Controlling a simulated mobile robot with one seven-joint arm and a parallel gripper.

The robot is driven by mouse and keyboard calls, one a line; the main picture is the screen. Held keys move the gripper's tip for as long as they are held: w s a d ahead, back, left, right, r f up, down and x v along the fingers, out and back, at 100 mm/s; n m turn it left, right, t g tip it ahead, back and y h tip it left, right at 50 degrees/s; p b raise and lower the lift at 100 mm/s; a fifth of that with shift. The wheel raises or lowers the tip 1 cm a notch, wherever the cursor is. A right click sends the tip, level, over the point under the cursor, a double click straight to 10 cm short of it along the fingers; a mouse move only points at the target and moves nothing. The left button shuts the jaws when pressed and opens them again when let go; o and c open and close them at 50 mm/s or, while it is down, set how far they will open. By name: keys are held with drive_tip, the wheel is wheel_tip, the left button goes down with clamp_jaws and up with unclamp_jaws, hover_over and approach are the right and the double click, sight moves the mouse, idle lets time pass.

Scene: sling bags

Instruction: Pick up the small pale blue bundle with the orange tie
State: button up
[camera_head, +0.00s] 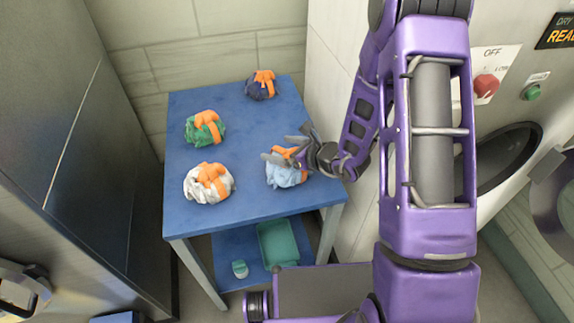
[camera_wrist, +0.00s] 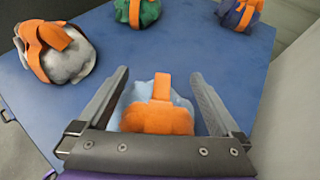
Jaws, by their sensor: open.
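The small pale blue bundle (camera_head: 284,177) with an orange tie sits on the blue table at its front right. In the wrist view the pale blue bundle (camera_wrist: 178,100) lies between the two fingers, its orange tie facing the camera. My gripper (camera_head: 283,150) is open, with its fingers over and beside the bundle. In the wrist view my gripper (camera_wrist: 160,88) has one finger on each side of the bundle, with a narrow gap at the right; contact at the left is unclear. The bundle's lower edge is hidden by the gripper's body.
The blue table (camera_head: 235,106) also bears a white bundle (camera_head: 194,188) at front left, a green bundle (camera_head: 200,135) behind it and a dark blue bundle (camera_head: 255,90) at the back. A teal tray (camera_head: 279,243) lies on the shelf below. A wall panel stands close at the right.

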drive_tip(key=shift+c, duration=0.2)
drive_tip(key=shift+r, duration=0.1)
drive_tip(key=c, duration=1.5)
